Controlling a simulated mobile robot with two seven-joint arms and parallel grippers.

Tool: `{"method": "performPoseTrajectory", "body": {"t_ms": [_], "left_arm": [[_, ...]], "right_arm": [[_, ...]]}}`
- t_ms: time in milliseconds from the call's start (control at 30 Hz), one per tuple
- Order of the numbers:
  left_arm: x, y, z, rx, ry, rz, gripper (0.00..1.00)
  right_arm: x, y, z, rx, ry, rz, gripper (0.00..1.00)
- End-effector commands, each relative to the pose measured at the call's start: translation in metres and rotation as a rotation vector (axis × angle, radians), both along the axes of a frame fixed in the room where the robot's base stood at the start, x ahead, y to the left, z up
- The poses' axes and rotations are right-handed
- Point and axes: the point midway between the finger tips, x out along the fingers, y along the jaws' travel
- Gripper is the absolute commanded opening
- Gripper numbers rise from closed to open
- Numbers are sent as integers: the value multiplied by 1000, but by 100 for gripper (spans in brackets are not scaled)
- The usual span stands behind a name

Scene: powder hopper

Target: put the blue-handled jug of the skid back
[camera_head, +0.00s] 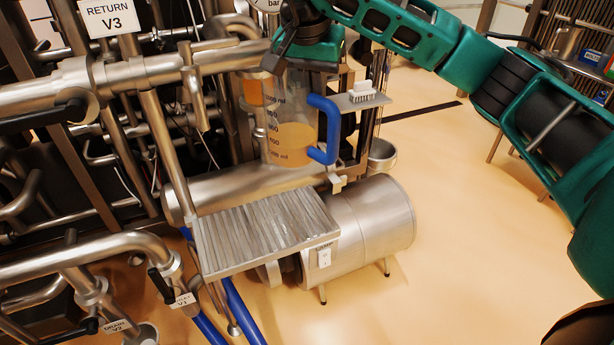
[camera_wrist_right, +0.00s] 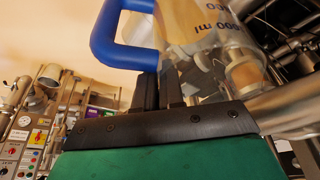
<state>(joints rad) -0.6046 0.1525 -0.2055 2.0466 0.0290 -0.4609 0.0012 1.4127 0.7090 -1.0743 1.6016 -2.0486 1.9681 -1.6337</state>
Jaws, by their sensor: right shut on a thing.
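The blue-handled jug (camera_head: 290,136) is clear, with ml marks and amber contents in its lower part. It stands about upright in front of the pipework, behind the ribbed metal tray (camera_head: 265,230) of the skid. Its blue handle (camera_head: 331,130) faces right. My right gripper (camera_head: 303,66) comes down on the jug's top from above and is shut on it; its fingertips are hard to see there. In the right wrist view the dark fingers (camera_wrist_right: 158,90) meet the jug wall (camera_wrist_right: 190,30) beside the blue handle (camera_wrist_right: 104,38). Whether the jug's base touches anything is unclear. My left gripper is not in view.
A small shelf with a white brush (camera_head: 363,93) sits right of the jug, and a metal bowl (camera_head: 382,154) is below it. A steel motor drum (camera_head: 372,222) stands beside the tray. Pipes and valves crowd the left.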

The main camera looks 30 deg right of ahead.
Motion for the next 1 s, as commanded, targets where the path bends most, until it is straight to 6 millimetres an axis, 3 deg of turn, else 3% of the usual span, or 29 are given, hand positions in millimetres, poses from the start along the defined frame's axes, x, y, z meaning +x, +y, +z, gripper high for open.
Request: {"method": "performPoseTrajectory", "body": {"t_ms": [33,200,400,667,900,1000], "left_arm": [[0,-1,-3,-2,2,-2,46],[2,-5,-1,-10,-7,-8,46],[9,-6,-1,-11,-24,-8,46],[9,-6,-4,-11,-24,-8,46],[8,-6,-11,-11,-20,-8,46],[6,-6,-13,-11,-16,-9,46]], "right_arm": [[-1,-1,-16,-1,3,-1,0],[-1,-1,-60,-1,2,-1,0],[0,0,-100,0,-1,0,0],[0,0,-118,0,-3,1,0],[-1,0,-152,0,0,1,0],[0,0,-156,1,-4,1,0]]}}
